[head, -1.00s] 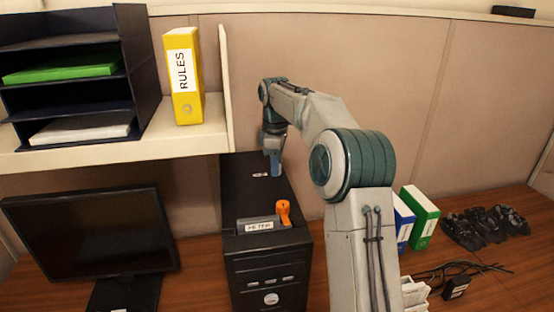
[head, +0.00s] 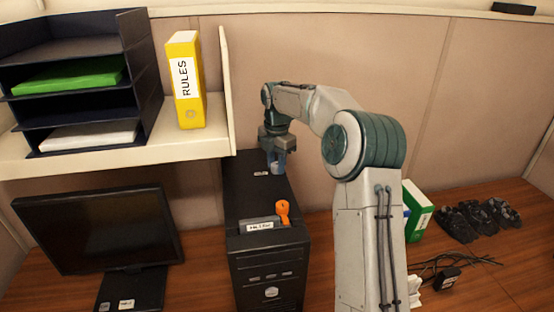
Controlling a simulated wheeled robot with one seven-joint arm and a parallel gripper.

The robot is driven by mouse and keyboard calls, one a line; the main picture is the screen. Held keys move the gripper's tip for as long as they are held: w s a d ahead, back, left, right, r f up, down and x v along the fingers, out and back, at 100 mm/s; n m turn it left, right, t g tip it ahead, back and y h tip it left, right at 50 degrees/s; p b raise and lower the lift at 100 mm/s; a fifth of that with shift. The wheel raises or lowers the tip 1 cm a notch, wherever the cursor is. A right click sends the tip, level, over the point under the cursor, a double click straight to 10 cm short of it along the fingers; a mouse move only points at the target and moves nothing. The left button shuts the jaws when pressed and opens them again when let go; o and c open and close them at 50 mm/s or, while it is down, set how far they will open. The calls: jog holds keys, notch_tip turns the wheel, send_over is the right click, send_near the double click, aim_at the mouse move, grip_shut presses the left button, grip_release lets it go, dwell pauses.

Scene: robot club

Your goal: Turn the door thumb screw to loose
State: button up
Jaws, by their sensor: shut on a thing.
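The black computer tower (head: 240,200) stands upright on the desk in the head view. My gripper (head: 277,167) points straight down at the rear right of the tower's top. It is shut on a small blue-grey piece there, which I take to be the door thumb screw (head: 277,168). The fingers cover most of it, so its turn position cannot be read. A small white label (head: 261,173) lies on the tower top just left of the fingers.
An orange lever (head: 283,212) and a grey labelled block (head: 260,225) sit at the tower's front top. A monitor (head: 98,230) is at left, below a shelf with a yellow binder (head: 186,85). A green-and-white box (head: 418,212), dark items and cables lie at right.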

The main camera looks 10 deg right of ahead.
jog(key=n, duration=0.4)
jog(key=shift+n, duration=0.4)
dwell(0.4)
jog(key=o, duration=1)
jog(key=shift+c, duration=0.2)
notch_tip(320, 180, up, 14)
jog(key=shift+s, duration=0.15)
